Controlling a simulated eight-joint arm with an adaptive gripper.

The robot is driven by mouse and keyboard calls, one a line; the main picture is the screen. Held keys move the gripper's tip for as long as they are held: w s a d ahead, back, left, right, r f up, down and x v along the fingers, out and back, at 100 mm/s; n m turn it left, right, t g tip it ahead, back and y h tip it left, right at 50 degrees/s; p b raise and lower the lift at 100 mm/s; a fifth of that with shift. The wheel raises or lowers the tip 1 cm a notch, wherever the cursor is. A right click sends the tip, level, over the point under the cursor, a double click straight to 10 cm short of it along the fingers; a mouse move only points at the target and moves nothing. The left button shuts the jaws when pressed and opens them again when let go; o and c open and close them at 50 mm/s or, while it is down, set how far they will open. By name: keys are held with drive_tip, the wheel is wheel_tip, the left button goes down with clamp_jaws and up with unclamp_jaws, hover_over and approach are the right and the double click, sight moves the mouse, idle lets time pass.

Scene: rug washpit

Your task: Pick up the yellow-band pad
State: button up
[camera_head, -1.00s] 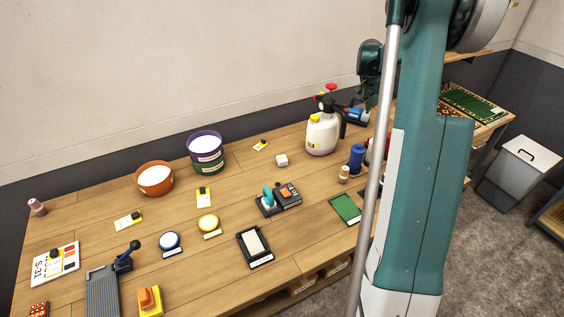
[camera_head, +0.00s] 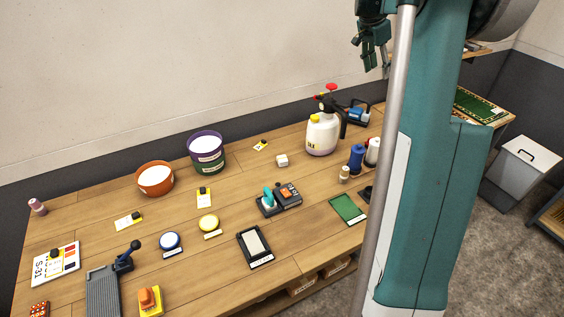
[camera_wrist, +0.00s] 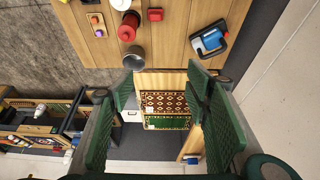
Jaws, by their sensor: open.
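A small round pad with a yellow band and pale top (camera_head: 208,222) lies on the wooden workbench, a yellow-marked label in front of it. It looks like the yellow-band pad. A similar round pad with a blue band (camera_head: 170,240) lies just left of it. My gripper (camera_head: 375,58) is high at the top of the head view, well to the right of and above the yellow-band pad. In the wrist view my gripper (camera_wrist: 160,85) has its two green fingers wide apart with nothing between them. The yellow-band pad cannot be made out in the wrist view.
A purple bucket (camera_head: 206,153) and an orange bowl (camera_head: 155,178) stand behind the pads. A white sprayer (camera_head: 322,134) stands at the back right. A black tray (camera_head: 254,246) and a teal-handled tool (camera_head: 268,201) lie right of the pads. Bare wood surrounds the yellow-band pad.

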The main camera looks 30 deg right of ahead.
drive_tip(key=w+a+m+p, duration=0.1)
drive_tip(key=w+a, duration=0.3)
drive_tip(key=a, duration=0.7)
drive_tip(key=w+a, duration=0.3)
drive_tip(key=a, duration=0.7)
drive_tip(key=m, duration=0.1)
hover_over(285, 158)
drive_tip(key=a, duration=0.3)
drive_tip(key=shift+g, duration=0.4)
drive_tip(key=f, duration=2)
drive_tip(key=w+f, duration=0.1)
drive_tip(key=f, duration=0.9)
drive_tip(key=shift+f+p, duration=0.25)
drive_tip(key=shift+p, duration=0.15)
drive_tip(key=shift+s+f, duration=0.1)
drive_tip(key=shift+f, duration=0.15)
drive_tip(key=shift+x, duration=1.25)
drive_tip(key=shift+x, duration=2.6)
